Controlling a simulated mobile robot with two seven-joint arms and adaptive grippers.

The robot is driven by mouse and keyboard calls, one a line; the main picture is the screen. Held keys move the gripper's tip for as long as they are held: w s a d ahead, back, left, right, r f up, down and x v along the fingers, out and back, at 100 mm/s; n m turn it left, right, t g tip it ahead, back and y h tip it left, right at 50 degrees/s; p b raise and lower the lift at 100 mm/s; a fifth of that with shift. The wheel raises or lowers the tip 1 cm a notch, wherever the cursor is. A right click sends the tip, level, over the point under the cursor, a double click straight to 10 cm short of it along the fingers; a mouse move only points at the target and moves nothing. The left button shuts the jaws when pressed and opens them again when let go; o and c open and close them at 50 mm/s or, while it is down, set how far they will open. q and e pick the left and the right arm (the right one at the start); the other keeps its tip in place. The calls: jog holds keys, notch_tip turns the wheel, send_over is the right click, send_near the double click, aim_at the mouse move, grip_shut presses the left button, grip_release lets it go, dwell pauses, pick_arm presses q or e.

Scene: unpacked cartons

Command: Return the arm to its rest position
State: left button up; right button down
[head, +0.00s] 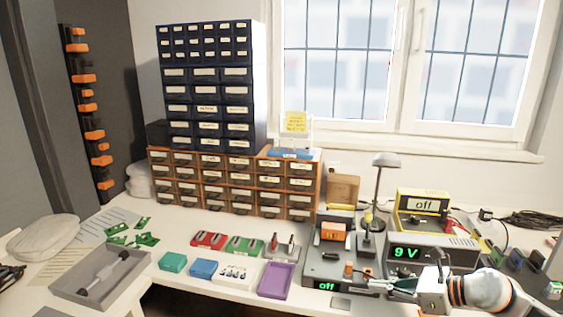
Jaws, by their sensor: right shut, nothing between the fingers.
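My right gripper (372,284) reaches in from the lower right, its fingers pointing left. It is shut and empty. It is over the front of the dark bench unit (325,268) with the green "off" display, close to small orange parts (349,268). I cannot tell whether the fingertips touch it. A dark shape at the left picture edge may be part of my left gripper (10,275); it is cut off and its jaws cannot be made out.
A purple tray (277,281), green box (172,262), blue box (203,269) and grey tray (72,290) sit along the front. A lamp (386,161), yellow instrument (423,206) and "9 V" supply (433,246) stand close behind my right gripper. Drawer cabinets (232,183) fill the back.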

jog(key=s+a+f+m+t+y, duration=0.1)
jog(key=s+a+f+m+t, duration=0.25)
jog(key=m, duration=0.55)
jog(key=s+a+f+m+t, duration=0.1)
jog(key=s+a+m+t, duration=0.2)
jog(key=s+a+m, duration=0.5)
pick_arm(q)
jog(key=s+p, duration=0.1)
jog(key=s+d+f, duration=0.1)
jog(key=shift+s+f+g+p, duration=0.3)
jog(key=shift+g+p, duration=0.05)
jog(key=shift+g, duration=0.05)
pick_arm(e)
jog(key=s+d+f+m+g+h, duration=0.2)
jog(key=s+d+f+m+h, duration=0.1)
jog(key=s+f+m, duration=0.6)
jog(key=s+d+f+m+g+h, duration=0.2)
jog(key=s+f+m+h, duration=0.3)
jog(key=s+f+m, duration=0.4)
jog(key=m, duration=0.7)
jog(key=shift+d+f, duration=0.35)
jog(key=shift+d, duration=0.05)
pick_arm(q)
jog(key=shift+w+r, duration=0.1)
jog(key=shift+r, duration=0.1)
jog(key=shift+c, duration=0.2)
